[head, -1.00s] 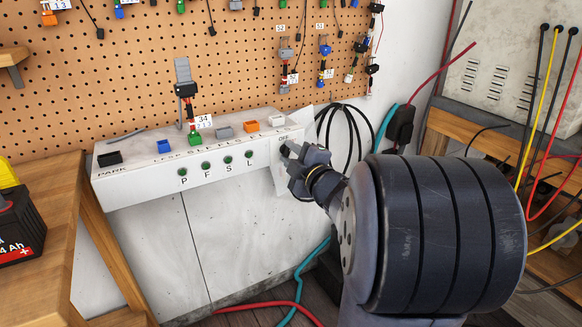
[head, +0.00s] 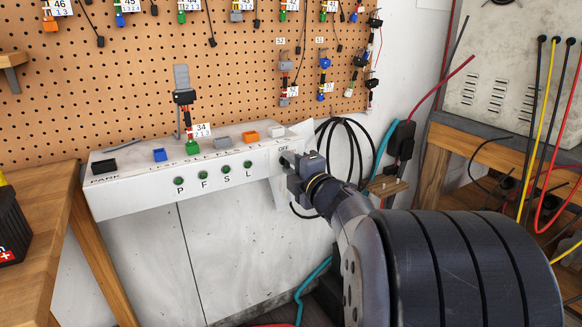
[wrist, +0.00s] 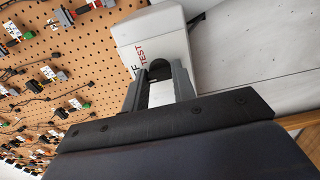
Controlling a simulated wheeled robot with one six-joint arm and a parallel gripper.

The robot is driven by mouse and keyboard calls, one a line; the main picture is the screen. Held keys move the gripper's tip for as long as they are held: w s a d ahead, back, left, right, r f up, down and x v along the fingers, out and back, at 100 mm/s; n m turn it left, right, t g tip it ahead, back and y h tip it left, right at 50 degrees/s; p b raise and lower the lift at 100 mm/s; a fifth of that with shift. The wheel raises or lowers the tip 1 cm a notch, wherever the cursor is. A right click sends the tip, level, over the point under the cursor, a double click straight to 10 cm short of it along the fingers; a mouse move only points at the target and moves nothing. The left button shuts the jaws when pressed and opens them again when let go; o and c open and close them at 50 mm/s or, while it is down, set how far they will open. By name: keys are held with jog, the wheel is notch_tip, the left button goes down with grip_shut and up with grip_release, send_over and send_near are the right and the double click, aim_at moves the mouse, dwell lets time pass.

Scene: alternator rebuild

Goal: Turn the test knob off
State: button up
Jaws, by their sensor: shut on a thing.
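The white test panel (head: 130,198) stands below the pegboard, with a row of green lights marked P, F, S and L on its front. The dark test knob (wrist: 160,68) is on the panel's end section, beside the red TEST lettering in the wrist view. In the head view an OFF label sits just above it, and my gripper largely hides the knob. My gripper (head: 288,163) is at the panel's right end, its fingers on both sides of the knob and shut on it. The wrist view shows both grey fingers (wrist: 160,88). The knob's pointing direction is hard to tell.
Coloured connectors, including an orange one (head: 250,135), sit along the panel's top. A black cable coil (head: 342,140) hangs right of the panel. A wooden table (head: 40,220) stands at left. A bench with several coloured cables is at right.

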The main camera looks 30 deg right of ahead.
jog(key=o, duration=1)
jog(key=shift+s+d+p, duration=0.15)
jog(key=shift+s+p, duration=1.2)
jog(key=shift+s, duration=4.1)
